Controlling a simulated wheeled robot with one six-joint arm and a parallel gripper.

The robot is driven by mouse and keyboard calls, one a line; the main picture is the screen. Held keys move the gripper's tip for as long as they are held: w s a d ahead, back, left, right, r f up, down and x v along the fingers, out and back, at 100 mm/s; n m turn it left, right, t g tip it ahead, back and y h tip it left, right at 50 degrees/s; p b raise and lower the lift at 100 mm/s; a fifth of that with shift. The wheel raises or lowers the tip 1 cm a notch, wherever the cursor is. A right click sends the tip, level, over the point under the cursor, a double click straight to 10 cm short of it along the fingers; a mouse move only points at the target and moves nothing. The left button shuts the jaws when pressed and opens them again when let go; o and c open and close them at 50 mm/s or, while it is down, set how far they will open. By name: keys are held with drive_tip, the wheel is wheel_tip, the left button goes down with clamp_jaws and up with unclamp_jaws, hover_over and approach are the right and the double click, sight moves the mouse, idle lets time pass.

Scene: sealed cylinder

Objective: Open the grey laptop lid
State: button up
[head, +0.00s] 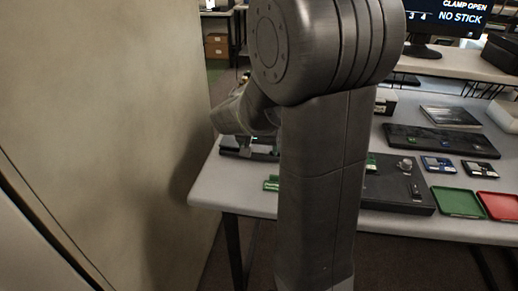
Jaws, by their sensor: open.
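My own upright arm link fills the middle of the head view and hides part of the table. Another of my arm's links reaches down behind it on the left, over the table's left end. I cannot make out my gripper's fingers; they are hidden behind the arm or too small to tell. A flat grey rectangular thing (451,116) lies on the table at the back right; it may be the closed laptop, but I cannot be sure. A low dark object (233,149) at the table's left end is partly covered by my arm.
The table (398,225) also holds a wide black tray (405,141), a dark board (385,190), a green tray (458,202) and a red tray (500,206). A monitor (447,18) stands behind. A pale wall or panel (100,120) closes off the left side.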

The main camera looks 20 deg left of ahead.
drive_tip(key=shift+w+f, duration=0.15)
drive_tip(key=shift+f, duration=0.2)
drive_tip(key=shift+c, duration=0.5)
